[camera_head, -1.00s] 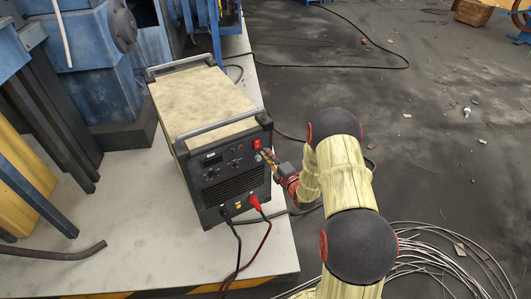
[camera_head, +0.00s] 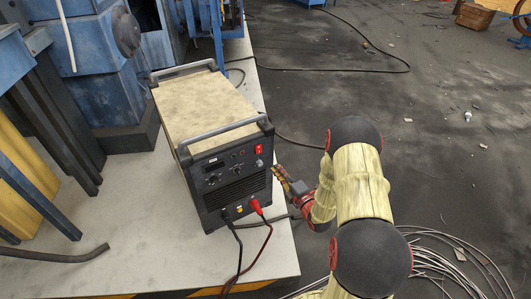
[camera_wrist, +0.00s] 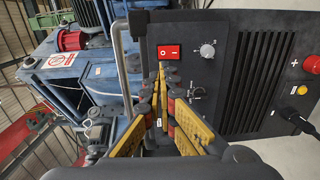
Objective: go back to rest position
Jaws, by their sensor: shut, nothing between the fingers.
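My gripper (camera_head: 278,172) is in front of the right part of the welding machine's front panel in the head view. In the wrist view my gripper (camera_wrist: 161,72) has its yellow-padded fingers closed together at the tips, with nothing between them. The welding machine (camera_head: 205,105) stands upright on the pale platform. Its red power switch (camera_wrist: 168,52) shows just beyond the fingertips in the wrist view, with knobs (camera_wrist: 207,51) to its right. The switch also shows in the head view (camera_head: 258,149). Whether the fingertips touch the panel I cannot tell.
Black and red cables (camera_head: 268,240) hang from the machine's front. Blue machinery (camera_head: 90,60) stands at the left on the platform (camera_head: 130,230). Coiled wire (camera_head: 450,260) lies on the dark floor at lower right. The floor at upper right is mostly open.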

